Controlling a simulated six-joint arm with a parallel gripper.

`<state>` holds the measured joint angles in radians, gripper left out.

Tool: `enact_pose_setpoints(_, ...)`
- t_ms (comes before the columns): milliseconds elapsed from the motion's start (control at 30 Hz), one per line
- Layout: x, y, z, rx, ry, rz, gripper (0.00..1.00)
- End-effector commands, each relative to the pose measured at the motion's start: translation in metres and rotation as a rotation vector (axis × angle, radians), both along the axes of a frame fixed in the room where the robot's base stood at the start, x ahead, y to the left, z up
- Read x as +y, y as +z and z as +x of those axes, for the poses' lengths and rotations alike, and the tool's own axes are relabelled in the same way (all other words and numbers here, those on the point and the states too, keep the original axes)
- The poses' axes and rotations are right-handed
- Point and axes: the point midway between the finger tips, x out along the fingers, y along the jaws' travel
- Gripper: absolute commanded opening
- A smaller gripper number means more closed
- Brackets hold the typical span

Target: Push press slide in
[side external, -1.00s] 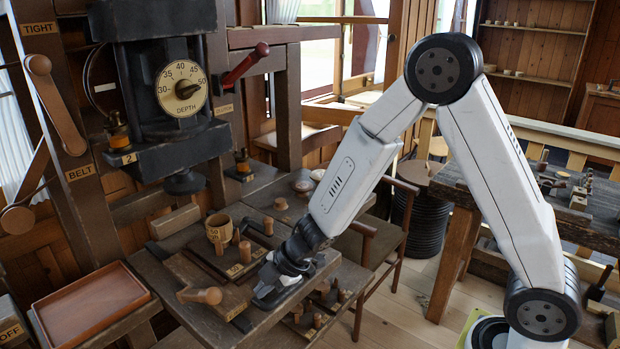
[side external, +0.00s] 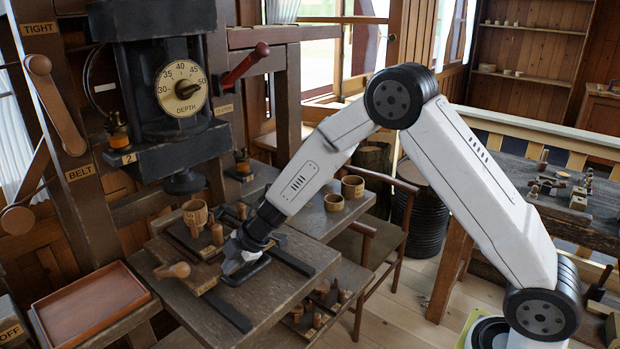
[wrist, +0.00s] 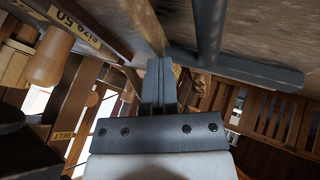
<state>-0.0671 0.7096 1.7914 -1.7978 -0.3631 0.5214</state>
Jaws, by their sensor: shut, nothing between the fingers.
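The press slide (side external: 205,276) is a wooden board on the worktable, with a round wooden knob (side external: 178,270) on its front left. My gripper (side external: 243,266) is low at the slide's near right edge, shut and empty. It appears to touch that edge, but contact is hard to confirm. The press ram (side external: 184,182) hangs above and behind the slide.
Two dark rails (side external: 228,312) lie bare on the near side of the worktable (side external: 285,300). Two wooden cups (side external: 353,186) stand at the back right. A reddish tray (side external: 90,308) is at left. The press depth dial (side external: 181,89) points near 50.

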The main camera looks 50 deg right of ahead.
Motion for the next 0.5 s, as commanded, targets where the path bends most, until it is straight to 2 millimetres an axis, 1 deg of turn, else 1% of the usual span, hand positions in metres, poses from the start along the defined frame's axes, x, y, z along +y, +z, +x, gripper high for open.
enact_pose_setpoints(100,-0.001,-0.002,0.012,0.001,0.0,-0.002,0.0)
enact_pose_setpoints(200,-0.001,-0.002,0.018,0.003,-0.001,-0.002,0.0)
enact_pose_setpoints(500,-0.001,-0.001,0.022,0.002,-0.002,-0.003,0.0)
